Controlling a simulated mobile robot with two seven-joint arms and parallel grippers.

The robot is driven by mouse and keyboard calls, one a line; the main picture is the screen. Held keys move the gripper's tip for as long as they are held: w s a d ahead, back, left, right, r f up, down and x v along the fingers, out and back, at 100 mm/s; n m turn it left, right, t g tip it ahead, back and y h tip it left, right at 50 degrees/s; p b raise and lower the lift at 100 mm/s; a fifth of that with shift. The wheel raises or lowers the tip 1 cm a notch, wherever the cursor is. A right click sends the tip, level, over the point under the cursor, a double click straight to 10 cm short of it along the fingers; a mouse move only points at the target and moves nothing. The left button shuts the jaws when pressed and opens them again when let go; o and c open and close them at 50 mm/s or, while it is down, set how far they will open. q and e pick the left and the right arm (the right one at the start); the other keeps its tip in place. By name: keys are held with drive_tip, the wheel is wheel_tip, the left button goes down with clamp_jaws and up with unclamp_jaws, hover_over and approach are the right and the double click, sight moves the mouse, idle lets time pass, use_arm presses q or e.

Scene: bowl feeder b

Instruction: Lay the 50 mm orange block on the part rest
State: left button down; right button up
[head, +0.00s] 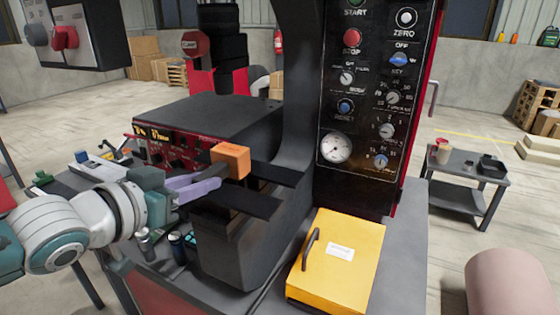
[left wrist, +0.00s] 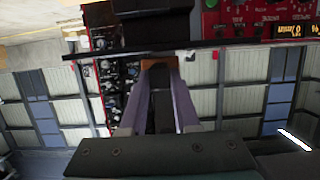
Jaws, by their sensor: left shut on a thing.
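The orange block (head: 231,160) is held at the tips of my left gripper's lavender fingers (head: 212,181). The gripper comes in from the left and is shut on the block. The block appears over or beside the two dark flat bars (head: 240,202) that look like the part rest, in front of the black press frame. I cannot tell whether it touches them. In the left wrist view, the fingers (left wrist: 160,90) converge on the block (left wrist: 160,62), of which only a thin orange-brown strip shows below a dark bar (left wrist: 150,50). My right gripper is not in view.
A black box with a red control panel (head: 170,148) stands behind the gripper. The tall press panel (head: 375,100) rises to the right. A yellow box with a handle (head: 345,262) sits at the front right. Small tools and bottles (head: 175,245) lie near the arm.

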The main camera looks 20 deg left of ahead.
use_arm(q)
drive_tip(key=shift+f+b, duration=0.3)
